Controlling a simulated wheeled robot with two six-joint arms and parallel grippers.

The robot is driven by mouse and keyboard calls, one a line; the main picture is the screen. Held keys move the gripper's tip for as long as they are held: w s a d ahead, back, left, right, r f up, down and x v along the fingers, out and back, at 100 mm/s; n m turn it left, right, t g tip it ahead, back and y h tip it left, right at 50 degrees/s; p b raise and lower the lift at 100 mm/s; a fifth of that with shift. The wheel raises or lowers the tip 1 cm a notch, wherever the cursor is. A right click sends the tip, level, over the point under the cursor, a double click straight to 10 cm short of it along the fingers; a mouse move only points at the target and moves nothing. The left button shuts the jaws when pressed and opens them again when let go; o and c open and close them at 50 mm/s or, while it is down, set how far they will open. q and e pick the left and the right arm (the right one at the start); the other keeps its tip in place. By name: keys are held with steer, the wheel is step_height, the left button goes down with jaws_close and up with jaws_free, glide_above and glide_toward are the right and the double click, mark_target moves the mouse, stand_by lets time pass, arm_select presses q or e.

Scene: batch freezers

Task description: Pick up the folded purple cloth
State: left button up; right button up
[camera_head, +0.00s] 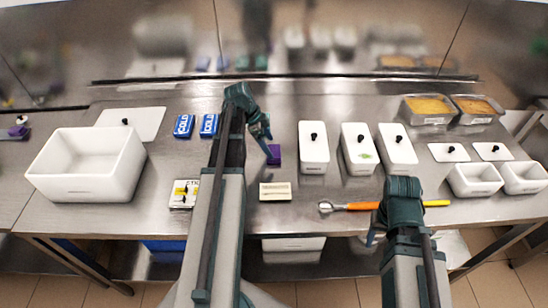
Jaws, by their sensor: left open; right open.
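The folded purple cloth (274,155) lies on the steel counter, a small purple patch near the middle of the head view. My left gripper (267,139) is above or just beside it on its upper left, with the fingertips pointing down toward it. The gripper covers part of the view around the cloth, and I cannot tell whether it touches it. The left gripper is open. My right gripper (374,238) is open and empty at the counter's front edge, well to the right of the cloth.
White lidded containers (314,148) stand right of the cloth. Two blue COLD packs (184,126) lie to its left, near a large white bin (86,165). A cream block (275,191) lies in front. An orange-handled tool (362,206) lies near my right arm. Metal trays (427,109) stand at back right.

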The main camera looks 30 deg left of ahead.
mark_target(274, 151)
arm_select(q)
steer(key=b+x, duration=0.2)
steer(key=x, duration=0.1)
steer(key=shift+f, duration=0.15)
steer(key=shift+d, duration=0.1)
arm_select(e)
step_height(274, 151, down, 3)
steer(key=shift+r, duration=0.1)
arm_select(q)
steer(key=shift+c, duration=0.3)
steer(key=c, duration=0.9)
steer(key=shift+c, duration=0.2)
steer(key=shift+r+p, duration=0.85)
steer(key=shift+r, duration=0.1)
step_height(274, 151, up, 2)
steer(key=p, duration=0.2)
steer(key=shift+s+d+r+p, duration=0.1)
steer(key=shift+s+r+p, duration=0.05)
steer(key=shift+r+p, duration=0.15)
steer(key=s+d, duration=0.3)
steer(key=d, duration=0.1)
steer(key=s+d, duration=0.3)
steer(key=d, duration=0.1)
steer(key=s+d, duration=0.3)
steer(key=d, duration=0.1)
steer(key=shift+s+d+r+p, duration=0.1)
steer(key=shift+s+r+p, duration=0.3)
arm_select(e)
step_height(274, 151, up, 5)
